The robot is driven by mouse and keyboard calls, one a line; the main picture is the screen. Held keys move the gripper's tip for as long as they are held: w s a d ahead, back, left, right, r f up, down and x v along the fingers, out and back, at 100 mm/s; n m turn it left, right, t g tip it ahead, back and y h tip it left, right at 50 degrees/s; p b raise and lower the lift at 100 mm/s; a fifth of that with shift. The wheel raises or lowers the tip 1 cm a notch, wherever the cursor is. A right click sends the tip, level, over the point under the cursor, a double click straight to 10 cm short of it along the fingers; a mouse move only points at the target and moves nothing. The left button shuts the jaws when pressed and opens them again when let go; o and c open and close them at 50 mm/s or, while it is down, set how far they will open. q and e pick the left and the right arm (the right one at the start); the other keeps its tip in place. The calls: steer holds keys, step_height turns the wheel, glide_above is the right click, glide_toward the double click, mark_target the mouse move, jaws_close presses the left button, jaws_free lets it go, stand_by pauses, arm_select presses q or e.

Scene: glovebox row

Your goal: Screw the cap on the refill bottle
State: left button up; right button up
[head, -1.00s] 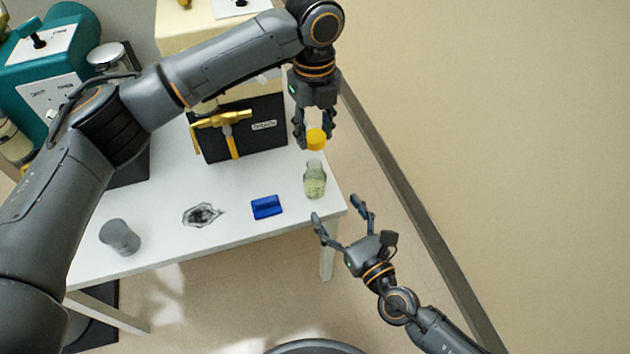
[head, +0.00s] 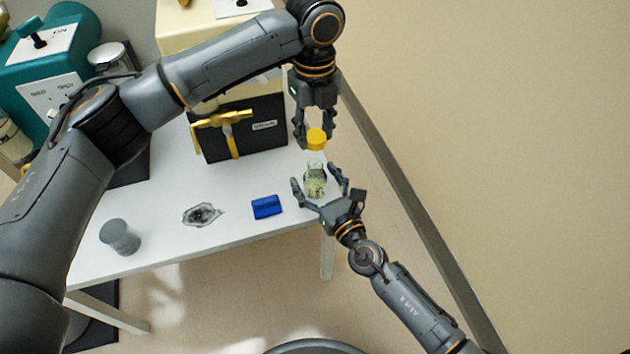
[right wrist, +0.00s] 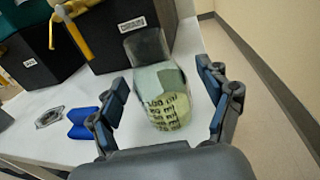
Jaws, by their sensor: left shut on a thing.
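The refill bottle (head: 315,180) is clear glass with pale yellow-green content and stands upright at the table's right end. It also shows in the right wrist view (right wrist: 160,88), with volume marks on its side. The yellow cap (head: 316,139) is held in my left gripper (head: 314,138), above and apart from the bottle's mouth. My right gripper (head: 319,178) is open, its fingers on either side of the bottle. In the right wrist view my right gripper (right wrist: 168,105) shows a gap between each finger and the bottle.
On the white table (head: 170,240) are a blue block (head: 266,207), a dark-marked crumpled piece (head: 202,214) and a grey cup (head: 120,237). A black box with a yellow tap (head: 222,119) stands behind. Free floor lies to the right.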

mark_target(314, 149)
jaws_close()
arm_select(q)
steer(key=shift+f, duration=2.45)
steer(key=shift+f, duration=0.9)
steer(key=shift+f, duration=0.6)
